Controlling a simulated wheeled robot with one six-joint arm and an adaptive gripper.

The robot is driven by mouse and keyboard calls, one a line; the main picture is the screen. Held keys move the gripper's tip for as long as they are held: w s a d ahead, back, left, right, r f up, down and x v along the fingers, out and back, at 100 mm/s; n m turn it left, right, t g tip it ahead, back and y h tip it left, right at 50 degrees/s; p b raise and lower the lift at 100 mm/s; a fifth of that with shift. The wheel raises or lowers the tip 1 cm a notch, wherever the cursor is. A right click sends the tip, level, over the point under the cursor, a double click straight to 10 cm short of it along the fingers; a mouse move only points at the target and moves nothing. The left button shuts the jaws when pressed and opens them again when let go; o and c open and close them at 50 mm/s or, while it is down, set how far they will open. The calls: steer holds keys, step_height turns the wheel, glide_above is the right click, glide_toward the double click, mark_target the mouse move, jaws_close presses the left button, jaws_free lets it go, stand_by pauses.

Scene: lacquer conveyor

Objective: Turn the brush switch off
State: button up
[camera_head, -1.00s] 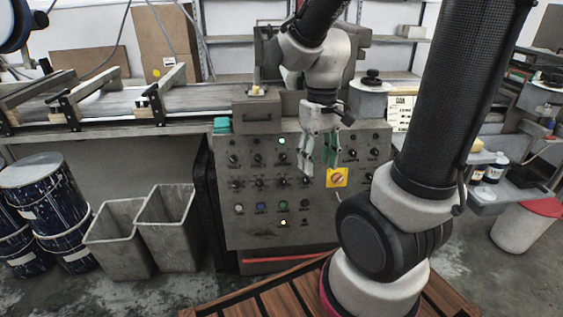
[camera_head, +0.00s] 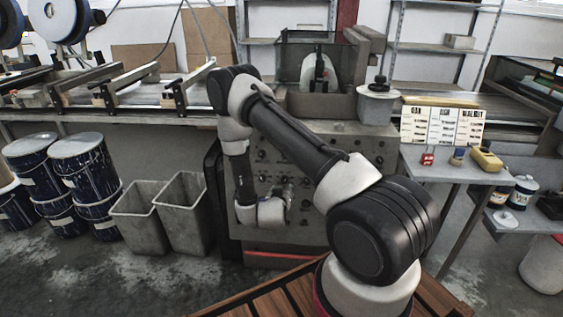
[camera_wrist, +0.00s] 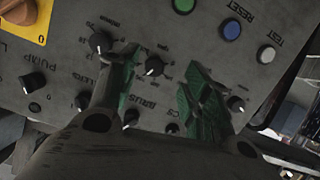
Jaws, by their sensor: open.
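The grey control panel (camera_head: 262,165) stands in front of me, partly hidden by my arm. The wrist view shows it upside down, with several black knobs. A label that seems to read BRUSH lies between a black knob (camera_wrist: 154,66) and a smaller black knob (camera_wrist: 131,117); I cannot tell surely which it names. My gripper (camera_wrist: 163,88) is open and empty, with green-padded fingers on either side of the label area. The first knob shows in the gap, near the fingertips. Contact cannot be told. In the head view, my gripper (camera_head: 287,190) is small and close to the panel.
In the wrist view, green (camera_wrist: 184,4), blue (camera_wrist: 231,29) and white (camera_wrist: 266,54) buttons and a yellow-backed switch (camera_wrist: 28,18) surround the knobs. Grey bins (camera_head: 183,212) and blue drums (camera_head: 85,165) stand left. A side table (camera_head: 440,165) stands right.

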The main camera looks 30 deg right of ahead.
step_height(320, 180, up, 10)
steer(key=w+d+f+t+h, duration=0.1)
steer(key=w+t+h, duration=0.1)
steer(key=t+h, duration=0.15)
steer(key=shift+y, duration=0.35)
steer(key=x, duration=0.7)
steer(key=shift+w+r, duration=0.15)
steer(key=shift+r, duration=0.15)
steer(key=shift+c, duration=0.4)
steer(key=c, duration=1)
